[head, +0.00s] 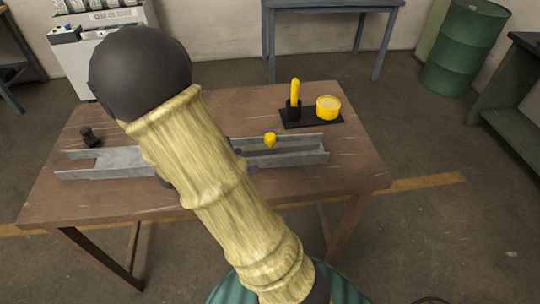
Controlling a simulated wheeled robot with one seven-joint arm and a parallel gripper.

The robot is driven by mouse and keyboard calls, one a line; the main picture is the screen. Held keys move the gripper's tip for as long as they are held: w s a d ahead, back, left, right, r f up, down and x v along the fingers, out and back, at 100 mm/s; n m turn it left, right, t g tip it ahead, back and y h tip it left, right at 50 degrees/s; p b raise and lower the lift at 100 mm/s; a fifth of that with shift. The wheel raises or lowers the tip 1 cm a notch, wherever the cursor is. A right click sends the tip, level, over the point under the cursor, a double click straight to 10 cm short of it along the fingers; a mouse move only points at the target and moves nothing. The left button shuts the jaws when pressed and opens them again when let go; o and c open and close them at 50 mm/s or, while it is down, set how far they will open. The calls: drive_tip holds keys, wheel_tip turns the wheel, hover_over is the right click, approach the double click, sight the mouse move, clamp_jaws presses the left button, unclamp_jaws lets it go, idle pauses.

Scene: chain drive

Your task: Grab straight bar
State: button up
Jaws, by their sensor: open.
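An upright yellow bar-like piece (295,91) is the most bar-like thing I see. It stands in a black round holder (293,110) on a flat black base (312,118) at the table's back right. I cannot tell for sure that it is the straight bar. My arm crosses the middle of the head view, from the bottom up to a dark joint at the upper left. My gripper is not clearly visible; small dark parts show beside the arm above the table, but I cannot tell what they are. The arm hides the middle of the table.
A round yellow piece (328,108) sits on the same base. A small black object (90,136) is at the left. The wooden table's (350,170) right end is clear.

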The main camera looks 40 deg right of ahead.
sight(266, 139)
drive_tip(key=w+n+t, duration=0.1)
drive_tip(key=w, duration=0.1)
drive_tip(key=w+n+t+h, duration=0.1)
drive_tip(key=n, duration=0.1)
drive_tip(key=shift+w+d+f+h+b, duration=0.15)
drive_tip(key=shift+w+h+b, duration=0.15)
drive_tip(key=shift+w, duration=0.1)
drive_tip(key=shift+d, duration=0.1)
drive_tip(key=p+x, duration=0.1)
drive_tip(key=x, duration=1.1)
drive_tip(key=shift+f, duration=0.1)
drive_tip(key=shift+d, duration=0.1)
drive_tip(key=p+x, duration=0.1)
drive_tip(key=x, duration=0.4)
drive_tip(key=shift+w+p, duration=0.1)
drive_tip(key=shift+p, duration=0.2)
